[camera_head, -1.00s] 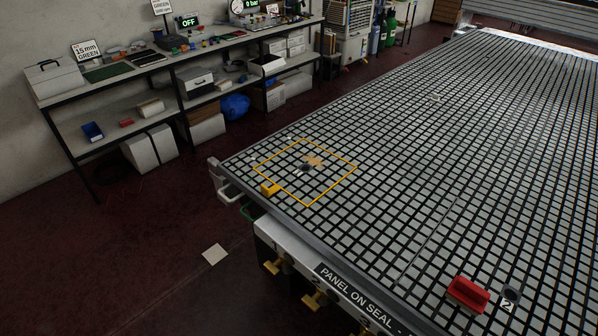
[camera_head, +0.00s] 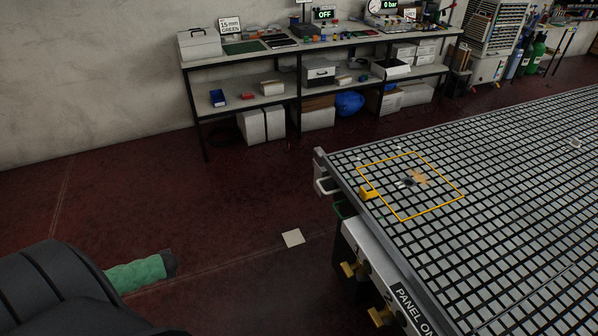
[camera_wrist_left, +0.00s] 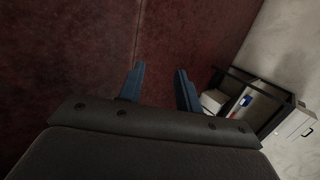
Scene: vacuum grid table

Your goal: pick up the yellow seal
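A thin yellow square outline (camera_head: 383,205) lies flat near the left corner of the grid table (camera_head: 500,235) in the head view. I cannot tell whether it is the seal itself or a marking. A small yellow block (camera_head: 369,193) sits at its left side. A tan piece (camera_head: 419,177) and a small dark round piece (camera_head: 408,182) lie inside the outline. My left gripper (camera_wrist_left: 159,70) is open and empty in the left wrist view, over bare floor, away from the table. My right gripper is not in view.
A workbench (camera_head: 245,61) with small items and signs stands along the wall, with boxes and a blue bag (camera_head: 349,103) below. A pale square (camera_head: 293,238) lies on the floor. A green cylindrical shape (camera_head: 135,274) shows beside my arm.

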